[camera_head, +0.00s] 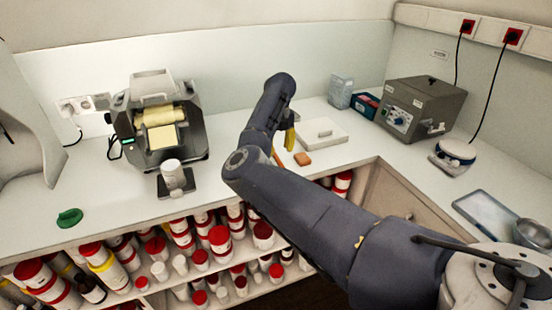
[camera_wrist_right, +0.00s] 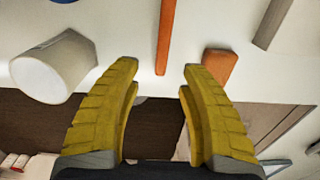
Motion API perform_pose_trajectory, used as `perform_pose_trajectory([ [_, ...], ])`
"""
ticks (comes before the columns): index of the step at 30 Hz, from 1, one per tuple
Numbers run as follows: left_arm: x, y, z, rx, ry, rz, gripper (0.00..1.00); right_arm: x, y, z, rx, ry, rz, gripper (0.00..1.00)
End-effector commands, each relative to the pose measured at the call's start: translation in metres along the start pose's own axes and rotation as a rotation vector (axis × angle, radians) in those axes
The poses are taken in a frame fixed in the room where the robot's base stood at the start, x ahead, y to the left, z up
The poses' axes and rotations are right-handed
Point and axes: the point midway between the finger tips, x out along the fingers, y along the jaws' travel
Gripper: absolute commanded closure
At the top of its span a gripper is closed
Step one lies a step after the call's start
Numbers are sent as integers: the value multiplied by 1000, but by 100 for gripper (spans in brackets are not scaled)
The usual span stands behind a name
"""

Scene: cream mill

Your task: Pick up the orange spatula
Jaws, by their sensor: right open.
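The orange spatula shows as a thin orange bar (camera_wrist_right: 166,35) on the white counter in the right wrist view. Its near end lies between and slightly beyond my open right fingertips (camera_wrist_right: 160,68), and nothing is in the jaws. In the head view only a small orange strip of the spatula (camera_head: 276,157) shows beside my right arm; the rest is hidden. There the yellow fingers of my right gripper (camera_head: 290,137) point down over the counter. My left gripper is in neither view.
A short orange block (camera_head: 302,159) lies right of the spatula, near a white slab (camera_head: 320,134). A white cylinder (camera_wrist_right: 50,70) is left of my right fingers. The mill (camera_head: 160,120) stands left; a grey box (camera_head: 420,107) stands right. Jars fill shelves below the counter edge.

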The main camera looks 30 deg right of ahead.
Motion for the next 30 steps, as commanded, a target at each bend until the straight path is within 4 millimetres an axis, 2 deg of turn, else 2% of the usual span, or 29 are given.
perform_pose_trajectory([
  [10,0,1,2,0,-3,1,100,19,-1,0,0,2,-1,57],
  [21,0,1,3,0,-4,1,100,59,-4,2,1,2,-1,57],
  [30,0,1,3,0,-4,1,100,64,-4,3,0,0,-1,57],
])
